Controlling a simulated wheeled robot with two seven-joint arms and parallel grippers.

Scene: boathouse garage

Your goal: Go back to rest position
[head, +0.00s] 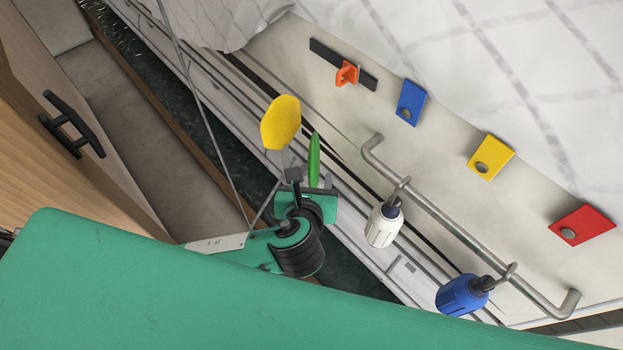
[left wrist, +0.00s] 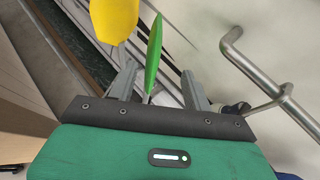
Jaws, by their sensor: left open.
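My left gripper (head: 306,184) is in the middle of the head view, with its green body and black wrist. In the left wrist view its two grey fingers (left wrist: 159,72) stand apart with nothing clasped between them. A yellow rounded flat thing (head: 281,123) and a narrow green pointed thing (head: 314,158) show just past the fingers. In the left wrist view the yellow thing (left wrist: 113,18) is at the top, and the green thing (left wrist: 153,52) appears between the fingers in the picture, apparently beyond them. My right gripper is not in view.
A metal rail (head: 440,219) runs along the wall right of the gripper. A white bottle-like thing (head: 381,228) and a blue one (head: 460,296) hang from it. Blue (head: 410,99), yellow (head: 495,153) and red (head: 588,224) tags are above. A wooden cabinet (head: 30,120) stands left.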

